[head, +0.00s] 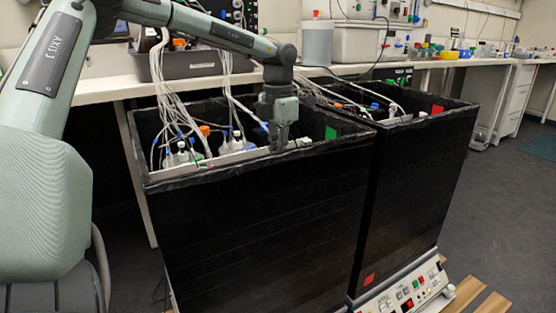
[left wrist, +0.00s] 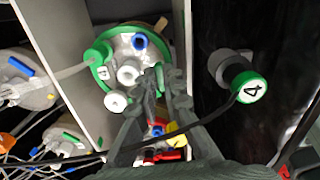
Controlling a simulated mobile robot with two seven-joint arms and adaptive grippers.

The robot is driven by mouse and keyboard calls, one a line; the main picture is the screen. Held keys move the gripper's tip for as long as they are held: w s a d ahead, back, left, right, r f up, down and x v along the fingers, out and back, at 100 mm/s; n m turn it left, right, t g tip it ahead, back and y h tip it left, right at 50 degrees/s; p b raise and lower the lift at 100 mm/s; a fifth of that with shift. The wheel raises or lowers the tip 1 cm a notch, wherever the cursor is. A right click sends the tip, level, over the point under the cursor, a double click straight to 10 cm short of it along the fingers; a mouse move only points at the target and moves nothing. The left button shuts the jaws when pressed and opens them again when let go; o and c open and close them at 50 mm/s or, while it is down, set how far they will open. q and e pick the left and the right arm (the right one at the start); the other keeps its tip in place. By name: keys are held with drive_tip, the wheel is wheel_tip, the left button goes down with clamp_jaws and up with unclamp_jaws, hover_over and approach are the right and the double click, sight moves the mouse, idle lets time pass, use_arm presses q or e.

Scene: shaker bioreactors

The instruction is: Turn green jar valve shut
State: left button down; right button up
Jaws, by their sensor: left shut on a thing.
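The green jar (left wrist: 100,60) shows from above in the left wrist view, with a green rim, a blue cap (left wrist: 139,41) and white ports (left wrist: 127,72) on its top. My left gripper (left wrist: 160,76) reaches over the lid's right side. Its fingers are close together and shut on a small part there, which looks like the jar's valve; the fingers hide most of it. In the head view the left gripper (head: 279,146) points down inside the front black box (head: 255,225), by its near wall, and the green jar is hidden.
A round fitting with a green ring marked 4 (left wrist: 250,91) sits right of the gripper, with a dark cable crossing below. Other jars (left wrist: 25,80) stand left of a light divider (left wrist: 65,50). A second black box (head: 420,190) adjoins the first. White tubes (head: 175,90) hang into the front box.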

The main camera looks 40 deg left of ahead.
use_arm(q)
drive_tip(key=shift+m, duration=0.6)
drive_tip(key=c, duration=1.6)
unclamp_jaws()
drive_tip(key=shift+c, duration=0.2)
wheel_tip(320, 180, up, 12)
